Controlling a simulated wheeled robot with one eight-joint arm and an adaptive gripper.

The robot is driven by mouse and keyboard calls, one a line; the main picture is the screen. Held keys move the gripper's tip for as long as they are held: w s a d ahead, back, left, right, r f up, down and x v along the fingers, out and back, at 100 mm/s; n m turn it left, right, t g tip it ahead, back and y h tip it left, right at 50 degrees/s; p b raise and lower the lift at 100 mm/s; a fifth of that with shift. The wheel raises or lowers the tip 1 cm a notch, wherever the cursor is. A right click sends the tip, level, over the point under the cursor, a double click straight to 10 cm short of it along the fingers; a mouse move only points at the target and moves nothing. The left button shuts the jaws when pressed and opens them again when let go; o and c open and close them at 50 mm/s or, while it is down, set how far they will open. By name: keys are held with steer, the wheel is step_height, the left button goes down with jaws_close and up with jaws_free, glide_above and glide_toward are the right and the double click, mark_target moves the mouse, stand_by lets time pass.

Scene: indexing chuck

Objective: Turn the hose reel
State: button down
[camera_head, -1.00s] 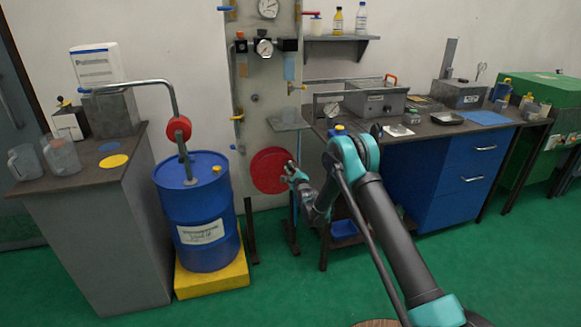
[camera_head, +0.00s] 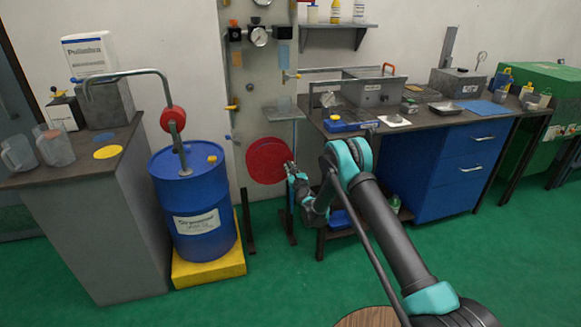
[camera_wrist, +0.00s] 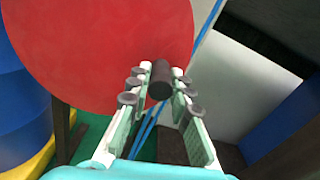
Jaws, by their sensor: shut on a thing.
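The hose reel (camera_head: 268,160) is a red disc low on the grey wall panel, left of the workbench. It fills the upper left of the wrist view (camera_wrist: 95,45). A dark cylindrical handle (camera_wrist: 161,80) stands out from the disc near its lower right edge. My gripper (camera_head: 291,170) is at the right edge of the reel. In the wrist view, its two pale green fingers (camera_wrist: 158,98) are on either side of the handle and shut on it. The handle is too small to make out in the head view.
A blue drum (camera_head: 192,205) with a pump stands on a yellow base to the left. The workbench (camera_head: 420,119) with blue drawers is to the right. Dark posts (camera_head: 248,222) rise from the floor below the reel. Green floor in front is clear.

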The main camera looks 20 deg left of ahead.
steer(key=shift+f, duration=0.2)
stand_by(0.4)
steer(key=c, duration=1.4)
jaws_free()
steer(key=shift+o, duration=0.2)
steer(key=v, duration=0.7)
steer(key=shift+s, duration=0.3)
steer(key=shift+d, duration=0.1)
